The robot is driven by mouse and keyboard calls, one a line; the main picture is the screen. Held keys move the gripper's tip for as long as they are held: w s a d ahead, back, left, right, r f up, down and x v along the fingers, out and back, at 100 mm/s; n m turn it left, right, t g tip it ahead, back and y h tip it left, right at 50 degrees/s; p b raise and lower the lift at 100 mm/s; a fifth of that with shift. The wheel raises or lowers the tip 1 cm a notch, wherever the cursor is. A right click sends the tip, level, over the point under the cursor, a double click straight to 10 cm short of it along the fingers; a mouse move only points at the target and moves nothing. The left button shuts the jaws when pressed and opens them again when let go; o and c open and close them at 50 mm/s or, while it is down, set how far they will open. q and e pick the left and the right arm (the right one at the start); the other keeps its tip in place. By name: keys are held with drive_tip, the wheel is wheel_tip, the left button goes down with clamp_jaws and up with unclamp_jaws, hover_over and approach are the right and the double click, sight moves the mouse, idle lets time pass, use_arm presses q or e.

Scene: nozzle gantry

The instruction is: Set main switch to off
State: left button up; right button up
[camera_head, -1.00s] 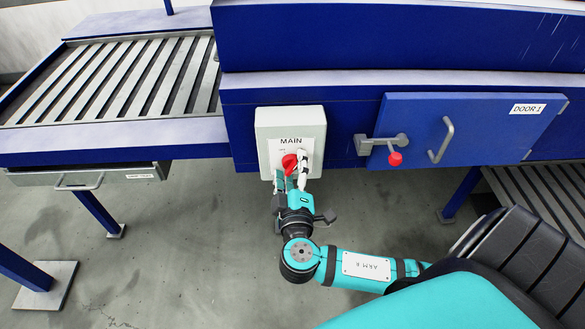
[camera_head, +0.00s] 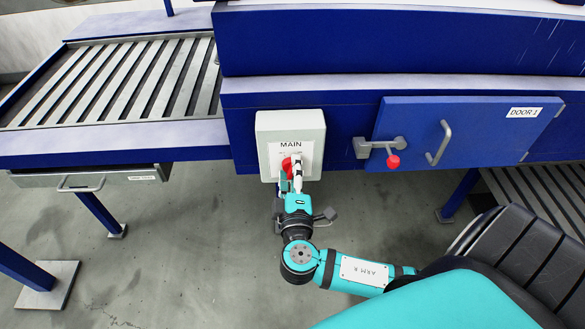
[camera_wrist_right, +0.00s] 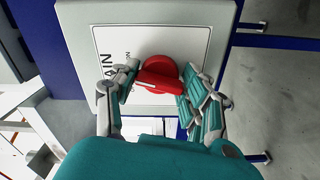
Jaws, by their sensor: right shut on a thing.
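The main switch is a red rotary knob (camera_head: 287,165) on a light grey box (camera_head: 264,128) with a white plate marked MAIN. My right gripper (camera_head: 290,178) reaches up to it from below and partly covers it. In the right wrist view the red knob (camera_wrist_right: 165,70) sits between the two fingers of the right gripper (camera_wrist_right: 157,84), which is shut on its raised handle. The plate's smaller position lettering is too small or too covered to read which way the knob points. My left gripper is not in view.
A blue door (camera_head: 470,128) marked DOOR 1, with a latch with a red knob (camera_head: 392,162), is right of the box. A roller conveyor (camera_head: 110,85) and a grey drawer (camera_head: 100,178) are to the left. The floor below is open.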

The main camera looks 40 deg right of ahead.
drive_tip(key=n+p, duration=0.3)
drive_tip(key=n, duration=0.2)
drive_tip(key=shift+r, duration=0.1)
drive_tip(key=shift+n+p, duration=1.15)
drive_tip(key=shift+n, duration=0.85)
drive_tip(key=o, duration=1.2)
drive_tip(key=shift+c, duration=0.2)
drive_tip(key=v, duration=1.2)
